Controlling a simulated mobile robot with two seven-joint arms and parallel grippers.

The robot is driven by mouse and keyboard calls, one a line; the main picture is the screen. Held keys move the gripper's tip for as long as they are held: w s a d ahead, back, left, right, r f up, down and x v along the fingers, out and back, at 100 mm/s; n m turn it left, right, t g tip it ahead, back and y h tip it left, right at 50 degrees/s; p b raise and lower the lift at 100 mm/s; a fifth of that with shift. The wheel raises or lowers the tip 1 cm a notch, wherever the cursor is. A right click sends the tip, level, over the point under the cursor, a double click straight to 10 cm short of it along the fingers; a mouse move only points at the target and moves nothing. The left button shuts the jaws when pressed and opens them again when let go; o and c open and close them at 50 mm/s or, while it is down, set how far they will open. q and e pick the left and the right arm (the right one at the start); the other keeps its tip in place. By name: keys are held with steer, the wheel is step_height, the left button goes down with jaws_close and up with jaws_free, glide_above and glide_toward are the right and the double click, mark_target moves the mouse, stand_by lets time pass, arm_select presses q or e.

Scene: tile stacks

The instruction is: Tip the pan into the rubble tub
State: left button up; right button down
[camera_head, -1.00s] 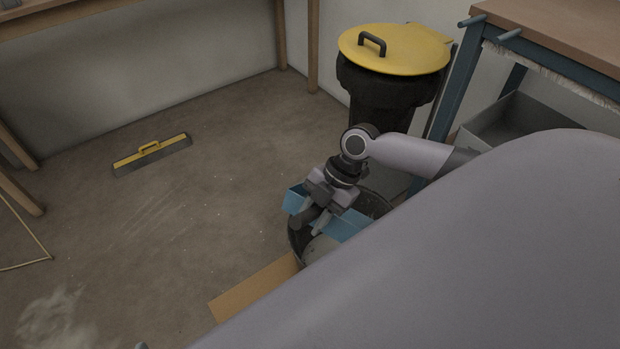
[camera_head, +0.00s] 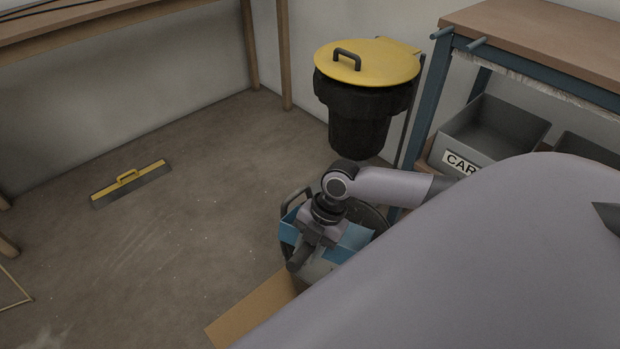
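I cannot see whether anything remains in the pan. My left gripper is not in view.
A black bin (camera_head: 360,125) with a yellow lid (camera_head: 368,62) stands behind the tub. A workbench (camera_head: 550,40) with grey crates (camera_head: 494,128) is at right. A cardboard flap (camera_head: 250,310) lies in front. A yellow-backed broom head (camera_head: 130,183) lies on open floor at left.

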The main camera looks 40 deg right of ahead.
step_height(320, 180, down, 5)
steer(key=s+a+t+h+b, duration=0.1)
steer(key=a+t+h+b, duration=0.1)
steer(key=a+h+b, duration=0.15)
arm_select(q)
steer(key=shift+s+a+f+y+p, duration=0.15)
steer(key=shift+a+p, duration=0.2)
steer(key=shift+p, duration=1.05)
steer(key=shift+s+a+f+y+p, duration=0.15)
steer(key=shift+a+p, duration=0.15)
steer(key=shift+p, duration=1.1)
arm_select(e)
steer(key=shift+w+d+v, duration=0.1)
steer(key=shift+w+v, duration=0.1)
steer(key=shift+v, duration=1)
steer(key=shift+w+d+v, duration=0.1)
steer(key=shift+w+v, duration=0.05)
steer(key=shift+v, duration=1.1)
steer(key=shift+r, duration=0.1)
